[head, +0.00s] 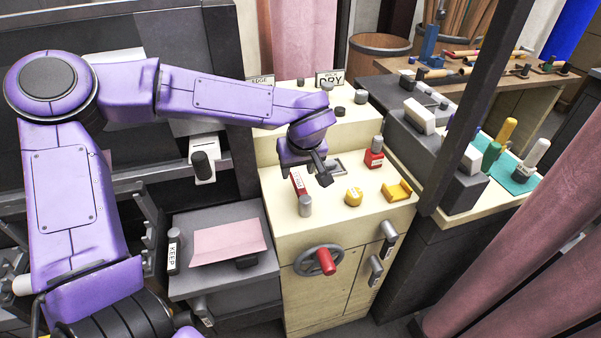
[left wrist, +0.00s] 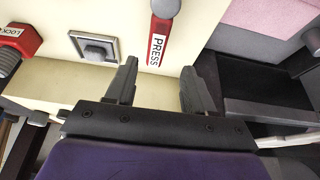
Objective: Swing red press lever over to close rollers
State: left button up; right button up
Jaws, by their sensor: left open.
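The red press lever (head: 299,184), labelled PRESS, stands on the cream machine top with a grey knob (head: 306,206) at its near end. In the left wrist view the red lever (left wrist: 159,42) shows just beyond and between the fingertips, apart from them as far as I can see. My left gripper (head: 321,172) is low over the cream top, right of the lever in the head view; its fingers (left wrist: 159,70) are apart with nothing between them. The rollers cannot be made out. My right gripper is not in view.
A red LOCK block (head: 374,155) with a grey knob, a yellow knob (head: 353,196) and a yellow bracket (head: 397,191) stand close to the right. A grey square switch (left wrist: 95,47) sits left of the lever in the wrist view. A handwheel (head: 318,261) is on the front.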

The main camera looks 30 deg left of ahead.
aim_at(297, 179)
pick_arm(q)
jog(key=x, duration=0.3)
jog(key=w+x, duration=0.1)
jog(key=x, duration=0.2)
jog(key=shift+w, duration=0.1)
jog(key=shift+s+r, duration=0.2)
jog(key=shift+s, duration=0.2)
jog(key=shift+w+d+f, duration=0.1)
grip_shut()
